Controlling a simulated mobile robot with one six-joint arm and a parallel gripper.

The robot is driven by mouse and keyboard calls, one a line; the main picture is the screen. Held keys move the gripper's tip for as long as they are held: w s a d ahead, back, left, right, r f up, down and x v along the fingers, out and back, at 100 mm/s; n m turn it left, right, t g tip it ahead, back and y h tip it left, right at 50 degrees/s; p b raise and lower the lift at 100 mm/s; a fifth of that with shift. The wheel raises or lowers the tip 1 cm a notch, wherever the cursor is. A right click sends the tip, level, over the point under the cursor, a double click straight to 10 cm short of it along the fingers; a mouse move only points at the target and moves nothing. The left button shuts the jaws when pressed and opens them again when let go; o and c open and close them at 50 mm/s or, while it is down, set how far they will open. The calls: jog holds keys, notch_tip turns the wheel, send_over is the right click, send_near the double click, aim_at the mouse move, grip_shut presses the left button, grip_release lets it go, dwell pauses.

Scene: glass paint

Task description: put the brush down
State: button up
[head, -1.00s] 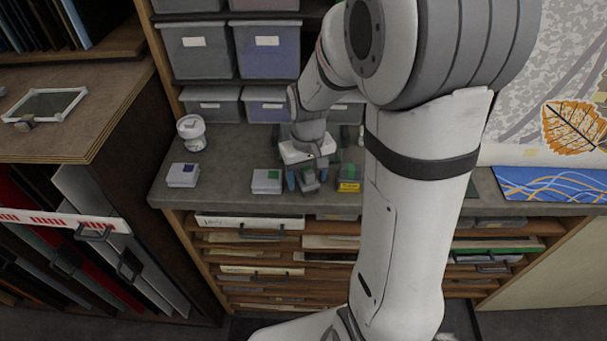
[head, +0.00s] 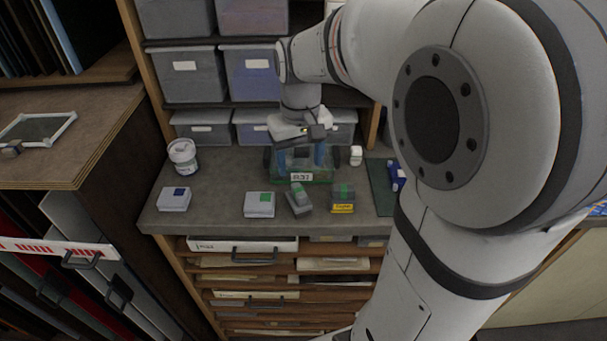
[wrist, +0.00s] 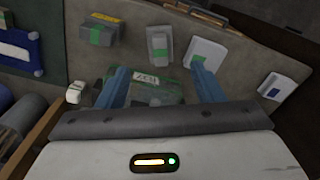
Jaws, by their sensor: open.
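A grey block-like tool with a green patch (head: 299,199), which may be the brush, lies on the grey counter (head: 225,210) near its front edge. It also shows in the wrist view (wrist: 159,45), beyond my fingertips and apart from them. My gripper (head: 301,162) is open, its two blue fingers spread, behind that tool and over a see-through green-tinted box with a white label (head: 301,177). The wrist view shows the open fingers (wrist: 160,70) with this box (wrist: 160,90) between or below them. I cannot tell whether they touch it.
A grey block with a yellow label (head: 342,199) and a white block with a green patch (head: 260,204) flank the tool. A white block with a blue patch (head: 174,199) and a white jar (head: 183,156) stand left. Storage bins (head: 203,127) stand behind.

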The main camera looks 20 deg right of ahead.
jog(key=s+a+t, duration=0.1)
jog(key=s+t, duration=0.2)
jog(key=s, duration=1)
jog(key=shift+s+f+m, duration=0.2)
jog(key=shift+f+m, duration=0.15)
jog(key=shift+m, duration=0.05)
jog(key=shift+s+d, duration=0.1)
jog(key=shift+s, duration=0.05)
jog(key=shift+d, duration=0.3)
